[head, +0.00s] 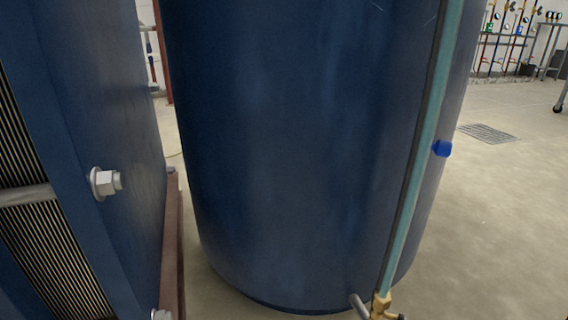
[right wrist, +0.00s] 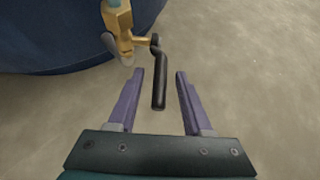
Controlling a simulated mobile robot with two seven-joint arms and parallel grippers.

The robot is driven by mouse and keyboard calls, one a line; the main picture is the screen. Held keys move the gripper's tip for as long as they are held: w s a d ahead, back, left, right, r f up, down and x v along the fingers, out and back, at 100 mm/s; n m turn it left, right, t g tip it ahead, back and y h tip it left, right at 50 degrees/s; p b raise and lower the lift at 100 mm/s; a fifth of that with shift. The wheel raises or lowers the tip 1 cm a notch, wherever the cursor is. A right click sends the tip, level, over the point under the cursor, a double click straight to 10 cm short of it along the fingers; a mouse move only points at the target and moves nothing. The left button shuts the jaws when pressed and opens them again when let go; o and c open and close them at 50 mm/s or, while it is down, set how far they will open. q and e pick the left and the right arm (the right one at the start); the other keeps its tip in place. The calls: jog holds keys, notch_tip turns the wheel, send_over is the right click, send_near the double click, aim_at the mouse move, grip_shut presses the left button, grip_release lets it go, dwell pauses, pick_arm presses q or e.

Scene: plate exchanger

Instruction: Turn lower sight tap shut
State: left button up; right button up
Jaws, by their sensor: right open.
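The lower sight tap (head: 383,305) is a brass fitting at the foot of the teal sight tube (head: 417,150), at the bottom edge of the head view. In the right wrist view the brass tap body (right wrist: 121,27) is at the top, with a black lever handle (right wrist: 159,76) pointing down the picture. My right gripper (right wrist: 170,72) is open, with its purple fingers on either side of the lever's lower part. A gap shows between each finger and the lever. My left gripper is in neither view.
The large blue tank (head: 300,130) stands behind the tap. The blue plate exchanger (head: 100,120) with bolts is at the left. A blue knob (head: 442,148) sits beside the tube. Open floor (head: 490,220) lies at the right, with a drain grate (head: 488,133).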

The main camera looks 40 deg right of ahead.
jog(key=p+v, duration=0.5)
jog(key=v, duration=0.5)
jog(key=shift+p, duration=0.4)
